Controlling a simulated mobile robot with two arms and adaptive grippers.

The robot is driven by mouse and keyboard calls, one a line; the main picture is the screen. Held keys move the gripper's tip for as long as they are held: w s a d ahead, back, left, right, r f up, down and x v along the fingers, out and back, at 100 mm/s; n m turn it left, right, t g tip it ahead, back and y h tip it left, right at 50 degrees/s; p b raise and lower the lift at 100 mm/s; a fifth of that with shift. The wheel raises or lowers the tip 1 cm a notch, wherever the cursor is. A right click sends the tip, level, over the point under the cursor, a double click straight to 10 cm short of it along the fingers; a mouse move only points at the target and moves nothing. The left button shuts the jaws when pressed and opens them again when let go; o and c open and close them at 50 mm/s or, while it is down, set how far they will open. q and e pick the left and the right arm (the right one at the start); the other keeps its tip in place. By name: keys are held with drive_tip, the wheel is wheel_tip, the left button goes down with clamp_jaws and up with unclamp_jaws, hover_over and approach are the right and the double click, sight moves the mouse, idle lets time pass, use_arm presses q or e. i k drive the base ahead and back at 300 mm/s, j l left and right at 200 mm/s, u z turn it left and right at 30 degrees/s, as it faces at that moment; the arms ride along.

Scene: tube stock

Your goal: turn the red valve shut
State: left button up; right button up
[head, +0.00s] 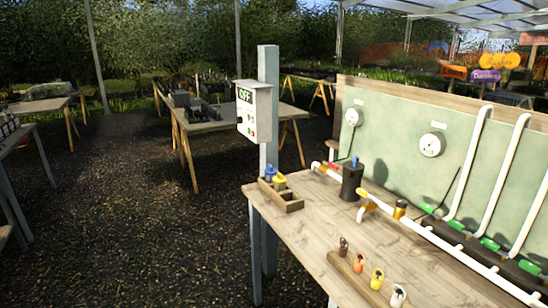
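A small red piece (333,166), which looks like the red valve's handle, shows at the far left end of the white pipe (421,229) on the wooden bench. It is small and partly crowded by a dark cylinder (352,180) beside it, so I cannot tell how far it is turned. A yellow handle (369,206) sits nearer on the same pipe. Neither of my grippers is in view.
The wooden bench (300,225) holds a divided box (290,203) and a rack with several small coloured items. A green panel with gauges (431,145) stands behind. A grey post carries a control box (258,111) reading OFF. Gravel floor (150,220) lies open at left.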

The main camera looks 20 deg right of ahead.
sight(333, 166)
drive_tip(key=i+l+z, duration=0.1)
drive_tip(key=i+z, duration=0.75)
drive_tip(key=i+j+z, duration=0.15)
drive_tip(key=i+z, duration=0.3)
drive_tip(key=z, duration=0.6)
drive_tip(key=k, duration=0.05)
